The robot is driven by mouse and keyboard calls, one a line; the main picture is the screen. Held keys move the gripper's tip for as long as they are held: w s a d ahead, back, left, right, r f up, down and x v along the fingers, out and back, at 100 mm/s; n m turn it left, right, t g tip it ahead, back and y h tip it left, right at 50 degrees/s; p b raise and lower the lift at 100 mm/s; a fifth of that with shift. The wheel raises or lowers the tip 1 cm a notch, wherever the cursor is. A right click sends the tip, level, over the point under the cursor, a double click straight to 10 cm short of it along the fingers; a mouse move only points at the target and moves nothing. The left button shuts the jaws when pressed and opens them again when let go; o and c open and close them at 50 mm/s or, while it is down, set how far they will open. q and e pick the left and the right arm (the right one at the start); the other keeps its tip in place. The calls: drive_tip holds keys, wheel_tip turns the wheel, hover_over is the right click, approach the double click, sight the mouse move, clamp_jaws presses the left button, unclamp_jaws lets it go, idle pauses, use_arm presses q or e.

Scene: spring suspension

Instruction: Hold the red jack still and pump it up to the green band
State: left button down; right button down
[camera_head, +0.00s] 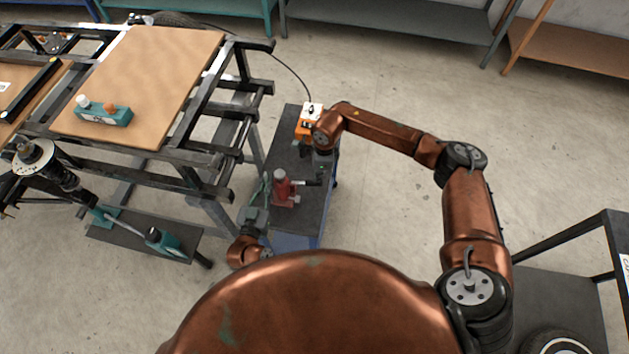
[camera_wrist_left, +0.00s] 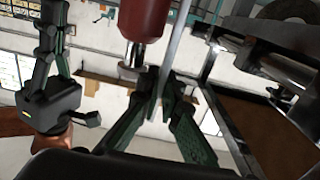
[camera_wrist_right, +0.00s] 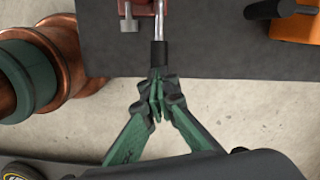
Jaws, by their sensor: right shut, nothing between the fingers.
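The red jack (camera_head: 283,188) stands on the dark cart top. Its body also shows at the top of the left wrist view (camera_wrist_left: 145,18). Its bare rod and black-gripped handle (camera_wrist_right: 158,52) point toward my right gripper in the right wrist view. My right gripper (camera_wrist_right: 157,82) is shut and empty, its fingertips close to the end of the black grip; whether they touch it is unclear. My left gripper (camera_head: 264,188) is just left of the jack. Its fingertips (camera_wrist_left: 160,82) come close together beside the red body; whether they hold anything is unclear. No green band is clearly visible.
An orange device (camera_head: 306,127) with a cable stands at the cart's far end. A workbench (camera_head: 150,75) with a teal block (camera_head: 104,113) is to the left. A spring strut (camera_head: 55,172) and a low dark plate (camera_head: 130,245) are at lower left.

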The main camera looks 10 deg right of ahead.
drive_tip(key=shift+f, duration=2.05)
drive_tip(key=d, duration=0.2)
drive_tip(key=d+r, duration=0.1)
drive_tip(key=shift+s, duration=0.35)
wheel_tip(320, 180, up, 12)
drive_tip(key=d, duration=0.1)
drive_tip(key=shift+d, duration=0.1)
